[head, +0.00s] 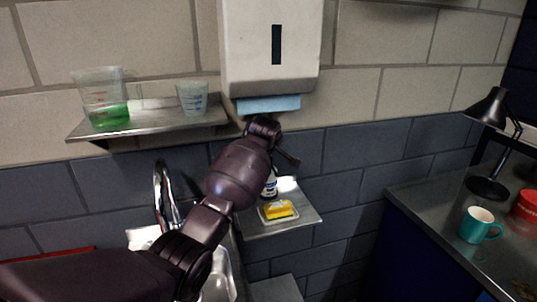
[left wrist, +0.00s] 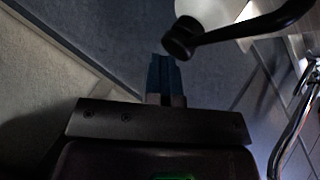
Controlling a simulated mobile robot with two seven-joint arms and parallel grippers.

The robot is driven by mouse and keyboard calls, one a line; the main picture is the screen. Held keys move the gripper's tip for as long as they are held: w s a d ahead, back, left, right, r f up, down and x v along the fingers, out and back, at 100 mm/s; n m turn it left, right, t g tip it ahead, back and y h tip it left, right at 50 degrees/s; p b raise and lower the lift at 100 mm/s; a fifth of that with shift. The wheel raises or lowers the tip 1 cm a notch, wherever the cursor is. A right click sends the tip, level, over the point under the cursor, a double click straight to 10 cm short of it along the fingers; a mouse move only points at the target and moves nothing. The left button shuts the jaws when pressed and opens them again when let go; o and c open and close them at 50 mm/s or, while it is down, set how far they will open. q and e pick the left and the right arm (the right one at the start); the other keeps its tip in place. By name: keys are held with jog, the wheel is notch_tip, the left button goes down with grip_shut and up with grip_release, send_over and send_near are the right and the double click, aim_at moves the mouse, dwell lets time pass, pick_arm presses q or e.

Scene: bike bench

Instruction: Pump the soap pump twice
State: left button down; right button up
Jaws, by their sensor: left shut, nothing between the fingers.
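The soap pump bottle (head: 270,184) stands on a small metal shelf below the paper dispenser, mostly hidden behind my left arm in the head view. In the left wrist view, a black spout with a round end, which looks like the pump head (left wrist: 181,41), shows close beyond the fingers and a little to their right. A pale rounded surface shows behind it. My left gripper (left wrist: 164,72) is shut and empty, with its fingertips close to the black part; I cannot tell whether they touch. Its fingertips are not clear in the head view. My right gripper is not in view.
A yellow sponge (head: 278,209) lies on a dish beside the bottle. A faucet (head: 163,190) stands left of my arm. An upper shelf (head: 150,127) holds two measuring cups. The paper dispenser (head: 270,50) hangs above. A teal mug (head: 478,227) and lamp stand on the right counter.

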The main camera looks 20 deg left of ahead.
pick_arm(q)
jog(key=shift+s+f, duration=0.15)
jog(key=shift+f, duration=0.55)
jog(key=shift+r, duration=0.2)
jog(key=shift+w+r, duration=0.2)
jog(key=shift+r, duration=3.05)
